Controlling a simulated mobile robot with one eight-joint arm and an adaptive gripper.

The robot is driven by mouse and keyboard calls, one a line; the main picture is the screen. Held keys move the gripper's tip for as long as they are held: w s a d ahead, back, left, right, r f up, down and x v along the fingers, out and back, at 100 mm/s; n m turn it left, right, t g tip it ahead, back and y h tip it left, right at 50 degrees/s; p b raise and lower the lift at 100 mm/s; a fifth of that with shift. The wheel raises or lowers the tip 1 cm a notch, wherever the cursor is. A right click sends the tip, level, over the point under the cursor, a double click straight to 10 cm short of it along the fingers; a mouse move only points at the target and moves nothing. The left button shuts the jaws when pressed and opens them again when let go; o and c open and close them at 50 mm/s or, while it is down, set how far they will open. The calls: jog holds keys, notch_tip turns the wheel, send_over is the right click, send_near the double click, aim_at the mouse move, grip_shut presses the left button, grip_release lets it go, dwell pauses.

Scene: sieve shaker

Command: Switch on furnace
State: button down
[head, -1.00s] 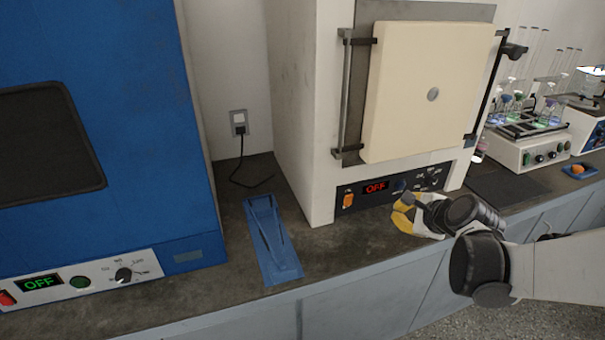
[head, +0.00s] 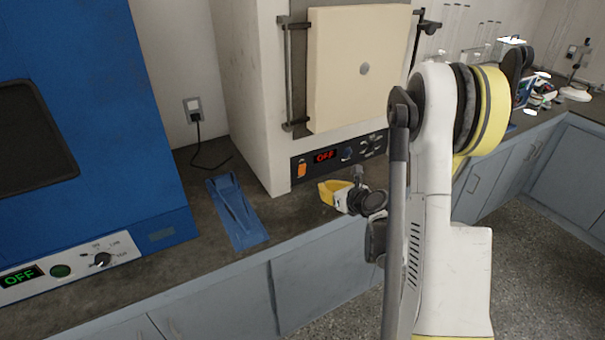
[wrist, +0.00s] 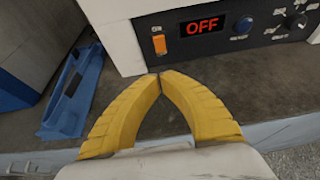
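The furnace (head: 239,110) is a pale cabinet with a closed cream door (head: 352,75). Its dark control panel (head: 337,157) carries a red OFF display (head: 325,156), which also shows in the wrist view (wrist: 202,26). An orange rocker switch (head: 301,168) sits at the panel's left end, and it is clear in the wrist view (wrist: 159,44). My gripper (head: 326,192) is low in front of the panel, right of the switch in the head view. In the wrist view its yellow fingers (wrist: 159,76) meet at the tips, empty, just below the switch and apart from it.
A blue tray (head: 237,210) lies on the dark counter left of the furnace. A blue oven (head: 95,120) with a green OFF display (head: 20,277) stands farther left. A round blue button (wrist: 242,26) and a black knob (wrist: 296,20) are right of the display.

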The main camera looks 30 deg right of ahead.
jog(key=shift+w, duration=0.1)
jog(key=b, duration=0.3)
send_near(300, 171)
jog(key=w+f, duration=0.1)
jog(key=f, duration=0.1)
jog(key=w+f, duration=0.1)
jog(key=f, duration=0.1)
jog(key=shift+w+f, duration=0.15)
jog(key=shift+w, duration=0.2)
jog(key=shift+w+r, duration=0.3)
jog(key=shift+w, duration=0.25)
jog(key=shift+w+r, duration=0.3)
jog(key=shift+w, duration=0.2)
jog(key=shift+w+r+b, duration=0.3)
jog(key=shift+w+b, duration=0.05)
jog(key=shift+w, duration=0.2)
